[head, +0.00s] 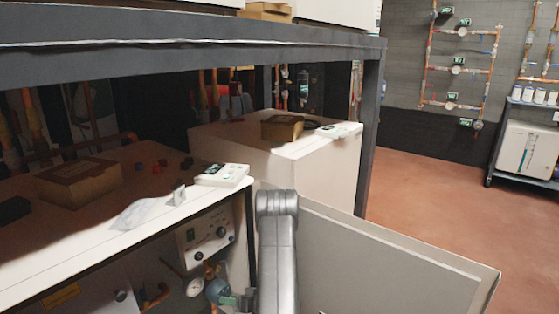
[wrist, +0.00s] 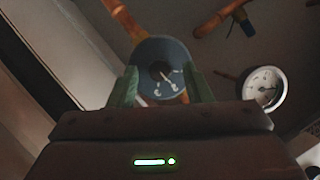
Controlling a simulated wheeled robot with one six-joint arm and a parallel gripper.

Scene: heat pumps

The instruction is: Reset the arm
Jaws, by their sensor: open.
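My arm (head: 278,240) reaches down in the middle of the head view, in front of the open heat pump cabinet. My gripper (wrist: 164,88) is open in the wrist view, with its two green fingers apart. A round blue-grey valve knob (wrist: 160,65) on a copper pipe lies just beyond and between the fingertips; I cannot tell whether they touch it. In the head view the blue knob (head: 217,290) shows beside the green fingers, low in the cabinet.
A pressure gauge (wrist: 265,88) sits right of the knob. An open cabinet panel (head: 390,262) stands right of my arm. A shelf (head: 120,235) holds a cardboard box (head: 80,184) and a white device (head: 222,175). A dark frame post (head: 370,140) rises behind. The red floor (head: 440,185) at right is clear.

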